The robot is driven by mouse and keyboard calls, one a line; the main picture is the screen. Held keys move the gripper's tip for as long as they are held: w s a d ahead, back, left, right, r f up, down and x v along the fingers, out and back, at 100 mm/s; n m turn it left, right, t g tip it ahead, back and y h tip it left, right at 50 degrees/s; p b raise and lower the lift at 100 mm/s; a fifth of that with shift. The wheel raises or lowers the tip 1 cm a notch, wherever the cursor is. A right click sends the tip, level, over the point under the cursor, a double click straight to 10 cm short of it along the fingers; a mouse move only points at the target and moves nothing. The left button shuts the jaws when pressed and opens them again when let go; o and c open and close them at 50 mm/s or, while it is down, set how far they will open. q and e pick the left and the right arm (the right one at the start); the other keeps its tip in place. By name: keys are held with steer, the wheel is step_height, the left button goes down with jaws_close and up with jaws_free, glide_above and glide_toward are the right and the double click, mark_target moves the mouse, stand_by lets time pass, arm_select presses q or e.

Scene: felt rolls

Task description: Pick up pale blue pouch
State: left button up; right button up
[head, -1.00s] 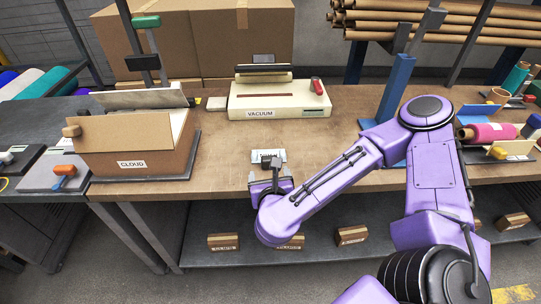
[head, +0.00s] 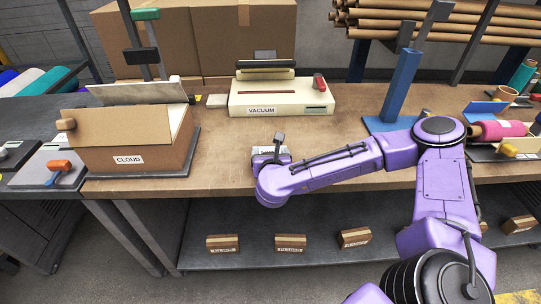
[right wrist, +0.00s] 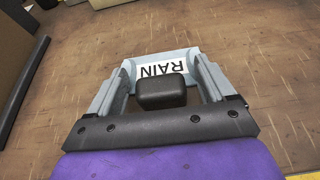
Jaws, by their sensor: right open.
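The pale blue pouch (right wrist: 168,69) lies on the brown table with a white label reading RAIN, upside down in the right wrist view. My right gripper (right wrist: 162,80) is open, with one finger on each side of the pouch's near part. A dark block of the gripper covers part of the label's lower edge. I cannot tell whether the fingers touch the pouch. In the head view the right gripper (head: 270,160) is near the table's front edge and hides most of the pouch. My left gripper is not in view.
A cardboard box labelled CLOUD (head: 128,145) stands to the left. A cream VACUUM machine (head: 285,97) is behind, and a blue post (head: 400,85) stands to the right. A pink roll (head: 500,130) lies at far right. The table around the pouch is clear.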

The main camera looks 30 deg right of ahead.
steer(key=c, duration=1.3)
steer(key=shift+r, duration=0.1)
steer(key=shift+r, duration=0.25)
step_height(320, 180, up, 3)
steer(key=shift+s+b, duration=0.15)
steer(key=shift+b, duration=0.3)
steer(key=s+a+r+p, duration=0.3)
steer(key=s+r+p, duration=0.6)
steer(key=p, duration=1.2)
steer(key=s, duration=0.4)
steer(key=shift+s+r, duration=0.15)
steer(key=shift+s, duration=0.05)
